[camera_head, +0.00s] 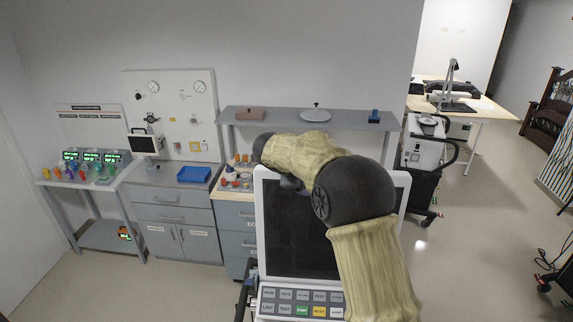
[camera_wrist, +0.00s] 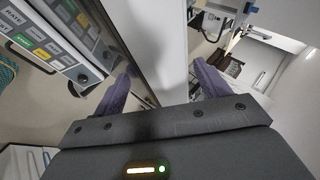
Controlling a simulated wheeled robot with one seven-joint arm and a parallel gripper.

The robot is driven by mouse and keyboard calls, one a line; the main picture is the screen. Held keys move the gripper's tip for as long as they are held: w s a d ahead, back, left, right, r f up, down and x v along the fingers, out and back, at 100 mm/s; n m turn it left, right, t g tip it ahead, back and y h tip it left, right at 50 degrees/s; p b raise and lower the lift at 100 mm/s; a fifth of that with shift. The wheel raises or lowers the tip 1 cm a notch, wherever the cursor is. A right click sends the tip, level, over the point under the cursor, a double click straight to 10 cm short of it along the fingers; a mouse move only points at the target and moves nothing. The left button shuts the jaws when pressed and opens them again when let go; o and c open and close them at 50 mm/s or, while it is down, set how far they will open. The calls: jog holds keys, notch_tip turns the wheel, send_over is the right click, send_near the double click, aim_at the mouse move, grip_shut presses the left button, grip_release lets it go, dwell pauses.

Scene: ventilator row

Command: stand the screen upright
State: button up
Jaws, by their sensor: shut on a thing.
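The screen (camera_head: 292,235) is a large dark panel in a white frame, close in front of me in the head view. It faces me and looks roughly upright, but its exact tilt is hard to tell. A panel of labelled buttons (camera_head: 301,303) sits below it. My arm covers its upper middle and right part. In the wrist view the purple fingers of my gripper (camera_wrist: 163,82) lie on either side of the screen's white frame (camera_wrist: 168,35) and are shut on it. In the head view the fingertips are mostly hidden behind my arm and wrist.
A grey shelf (camera_head: 240,115) with a few items stands behind the screen. A counter with a blue tray (camera_head: 193,174) and a small monitor (camera_head: 145,144) is at the left. A wheeled machine (camera_head: 420,150) stands at the right. Floor is clear at the lower left.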

jog(key=b+v, duration=0.4)
jog(key=v, duration=1.2)
jog(key=shift+b, duration=0.4)
jog(key=shift+w, duration=0.15)
